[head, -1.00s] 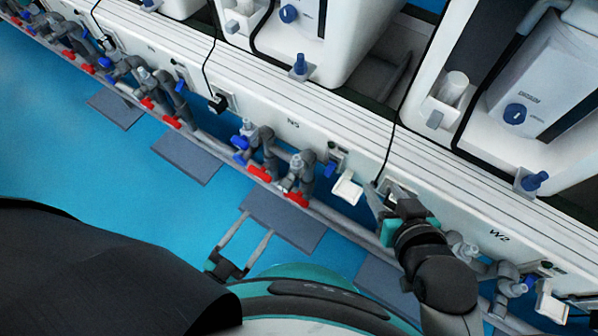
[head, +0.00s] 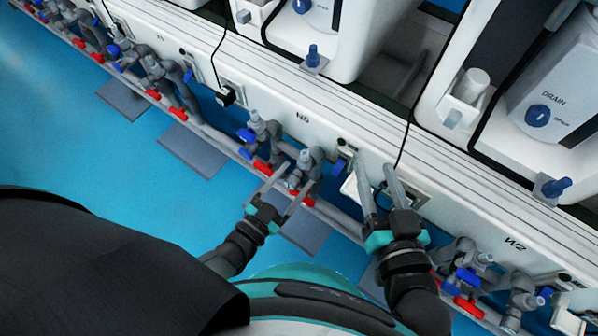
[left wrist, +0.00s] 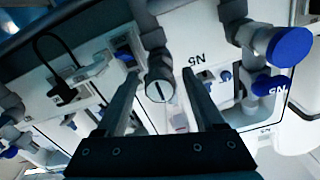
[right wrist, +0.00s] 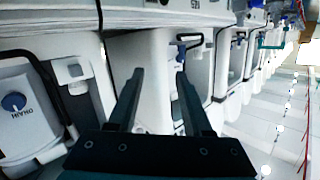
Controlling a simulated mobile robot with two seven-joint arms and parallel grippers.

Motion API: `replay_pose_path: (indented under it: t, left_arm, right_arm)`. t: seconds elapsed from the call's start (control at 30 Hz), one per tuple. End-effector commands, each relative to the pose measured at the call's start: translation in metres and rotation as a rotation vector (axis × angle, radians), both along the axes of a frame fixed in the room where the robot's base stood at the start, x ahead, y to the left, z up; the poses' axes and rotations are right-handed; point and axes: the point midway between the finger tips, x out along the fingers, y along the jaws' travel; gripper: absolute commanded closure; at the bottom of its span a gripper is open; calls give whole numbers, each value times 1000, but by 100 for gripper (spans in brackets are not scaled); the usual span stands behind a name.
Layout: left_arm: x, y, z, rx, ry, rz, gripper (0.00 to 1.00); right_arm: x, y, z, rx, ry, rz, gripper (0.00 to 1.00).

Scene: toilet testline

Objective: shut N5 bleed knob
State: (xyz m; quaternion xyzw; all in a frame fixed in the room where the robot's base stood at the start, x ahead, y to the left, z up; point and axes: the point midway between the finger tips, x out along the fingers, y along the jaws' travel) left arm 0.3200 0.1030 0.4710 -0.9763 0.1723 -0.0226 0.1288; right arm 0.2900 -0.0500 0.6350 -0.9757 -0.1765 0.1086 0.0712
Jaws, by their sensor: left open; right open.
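The N5 panel (head: 300,116) is in the middle of the head view, with grey pipework, blue handles (head: 246,134) and red handles (head: 263,168) below its label. I cannot tell for certain which part is the bleed knob. My left gripper (head: 294,178) is open at the N5 pipework, its fingers partly covering the red handles. In the left wrist view, a grey round fitting with a slotted face (left wrist: 160,90) shows between the open fingers, apparently untouched. A round blue knob (left wrist: 288,47) is at right there. My right gripper (head: 377,170) is open and empty near the white panel to the right.
A white box (head: 355,188) on the panel is beside my right gripper. A black cable (head: 405,140) hangs near it. The W2 pipework (head: 465,258) lies further right. The blue floor (head: 110,160) at left is open, with grey mats (head: 190,150).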

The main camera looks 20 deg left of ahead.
Motion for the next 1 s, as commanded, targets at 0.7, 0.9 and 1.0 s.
replay_pose_path:
  t: [0.7, 0.9, 1.0]
  left_arm:
    - [23, -9, 0, -1, 0, 1, 31]
    - [23, -8, 0, -1, 0, 1, 54]
    - [23, -8, 0, -1, 0, 1, 65]
  right_arm:
    - [-7, 6, 10, 76, -113, -8, 50]
    - [-7, 6, 9, 75, -112, -7, 50]
    - [-7, 6, 9, 75, -112, -7, 50]
